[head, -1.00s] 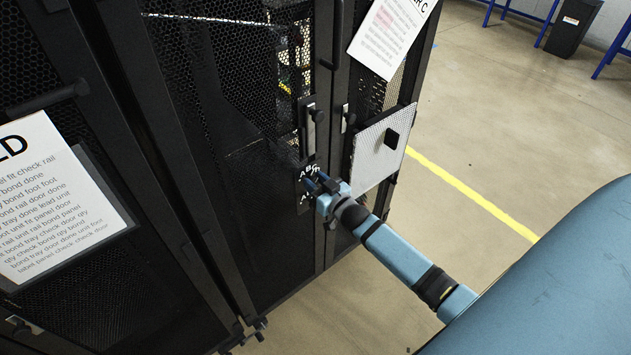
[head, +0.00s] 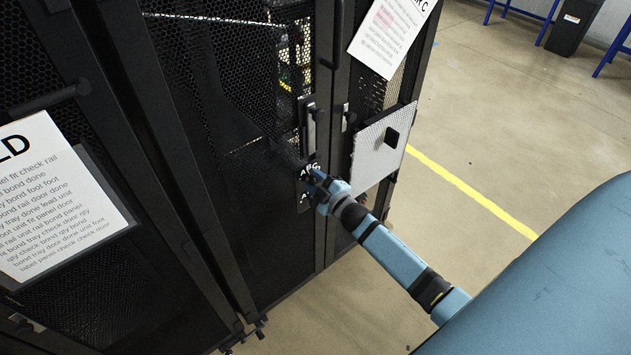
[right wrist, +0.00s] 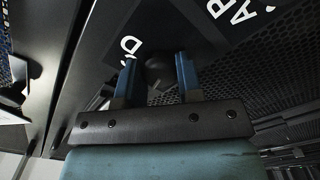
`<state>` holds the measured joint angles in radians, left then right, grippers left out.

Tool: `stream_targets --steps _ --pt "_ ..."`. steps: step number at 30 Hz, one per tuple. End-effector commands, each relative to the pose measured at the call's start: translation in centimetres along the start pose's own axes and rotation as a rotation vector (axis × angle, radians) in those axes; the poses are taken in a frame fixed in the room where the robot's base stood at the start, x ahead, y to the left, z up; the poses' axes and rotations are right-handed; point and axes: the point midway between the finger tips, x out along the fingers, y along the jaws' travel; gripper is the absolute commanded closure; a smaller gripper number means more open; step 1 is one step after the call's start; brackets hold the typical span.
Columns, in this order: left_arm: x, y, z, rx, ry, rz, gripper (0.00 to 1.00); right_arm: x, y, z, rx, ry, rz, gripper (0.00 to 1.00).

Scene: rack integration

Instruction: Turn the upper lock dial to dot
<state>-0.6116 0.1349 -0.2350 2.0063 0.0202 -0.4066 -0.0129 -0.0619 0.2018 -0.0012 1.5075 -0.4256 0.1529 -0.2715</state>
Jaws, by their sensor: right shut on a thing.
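The black lock plate (head: 301,185) with white letters is on the dark mesh rack door. My right gripper (head: 317,178) is at its upper letters, "ABC", and covers the dial there in the head view. In the right wrist view, the two blue fingers are shut on a dark round knob, the upper lock dial (right wrist: 158,69). White letters A, B and D show around it, tilted. A lower letter A shows below on the plate, partly hidden by the gripper. My left gripper is not in view.
A door handle (head: 310,128) stands above the lock. A printed sign (head: 392,35) hangs above, another (head: 55,200) at far left. Floor (head: 480,120) to the right is open.

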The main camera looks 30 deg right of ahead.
Motion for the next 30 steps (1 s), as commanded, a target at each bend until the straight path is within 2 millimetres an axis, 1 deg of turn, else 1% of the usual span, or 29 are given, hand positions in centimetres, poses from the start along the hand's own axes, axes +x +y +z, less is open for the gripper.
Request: stream_targets --steps 21,30 --pt "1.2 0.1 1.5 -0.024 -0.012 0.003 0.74 0.0 -0.3 0.2 -0.679 0.001 0.0 0.91" --pt "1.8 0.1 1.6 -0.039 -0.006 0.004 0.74 0.0 -0.3 0.2 -0.929 0.0 0.0 0.91"
